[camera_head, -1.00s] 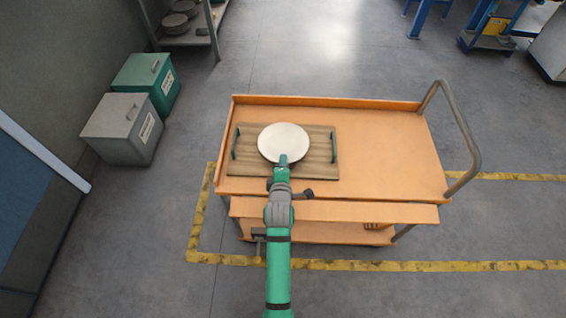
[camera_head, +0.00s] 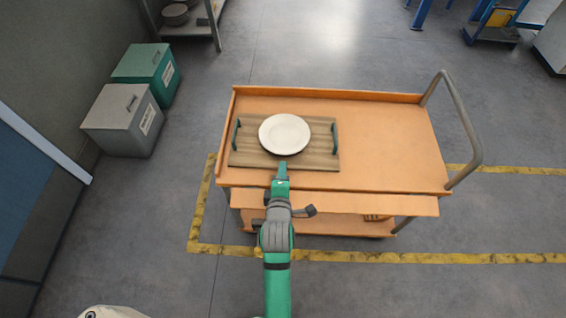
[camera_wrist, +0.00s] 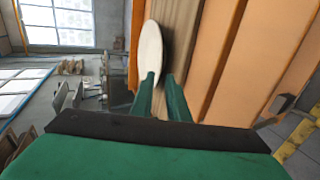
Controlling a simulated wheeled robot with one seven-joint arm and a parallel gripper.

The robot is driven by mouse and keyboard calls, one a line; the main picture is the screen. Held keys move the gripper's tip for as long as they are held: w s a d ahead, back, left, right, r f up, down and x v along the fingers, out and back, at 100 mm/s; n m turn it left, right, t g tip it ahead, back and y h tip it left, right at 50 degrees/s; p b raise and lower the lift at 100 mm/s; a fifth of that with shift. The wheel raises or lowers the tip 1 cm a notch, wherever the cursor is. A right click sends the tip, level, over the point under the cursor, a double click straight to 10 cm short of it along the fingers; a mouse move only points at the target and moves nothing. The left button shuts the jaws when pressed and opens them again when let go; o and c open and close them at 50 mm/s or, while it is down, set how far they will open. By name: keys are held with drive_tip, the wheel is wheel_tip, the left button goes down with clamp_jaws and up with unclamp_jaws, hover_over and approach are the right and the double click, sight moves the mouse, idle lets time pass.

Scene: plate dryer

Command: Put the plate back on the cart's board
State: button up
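The white plate (camera_head: 285,134) lies flat on the wooden board (camera_head: 322,156), which has a green handle at each end. The board rests on the left part of the orange cart's top (camera_head: 385,150). My gripper (camera_head: 282,167) is at the board's front edge, just short of the plate. In the wrist view the two green fingers of my gripper (camera_wrist: 160,90) stand apart with a gap between them. The plate (camera_wrist: 151,52) shows beyond the fingertips, clear of their grip.
The cart has a metal push handle (camera_head: 463,130) on the right and a raised back rim. The right of its top is bare. A green bin (camera_head: 145,70) and a grey bin (camera_head: 122,120) stand on the floor to the left. Yellow tape (camera_head: 350,257) marks the floor.

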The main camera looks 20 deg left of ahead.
drive_tip(key=s+d+f+m+t+h, duration=0.1)
drive_tip(key=s+d+m, duration=0.4)
drive_tip(key=s, duration=0.3)
drive_tip(key=s+d+f+m, duration=0.1)
drive_tip(key=s+d+m, duration=0.45)
drive_tip(key=s, duration=0.25)
drive_tip(key=s+d+r+m+h, duration=0.1)
drive_tip(key=s+d+r+m, duration=0.1)
drive_tip(key=s+m, duration=0.3)
drive_tip(key=s+d+r+m+t+h, duration=0.1)
drive_tip(key=s+r+m, duration=0.3)
drive_tip(key=s, duration=0.6)
drive_tip(key=shift+s+d+m+t+h, duration=0.15)
drive_tip(key=shift+d+m+t+h, duration=0.15)
drive_tip(key=shift+d+m, duration=0.55)
drive_tip(key=shift+s, duration=0.15)
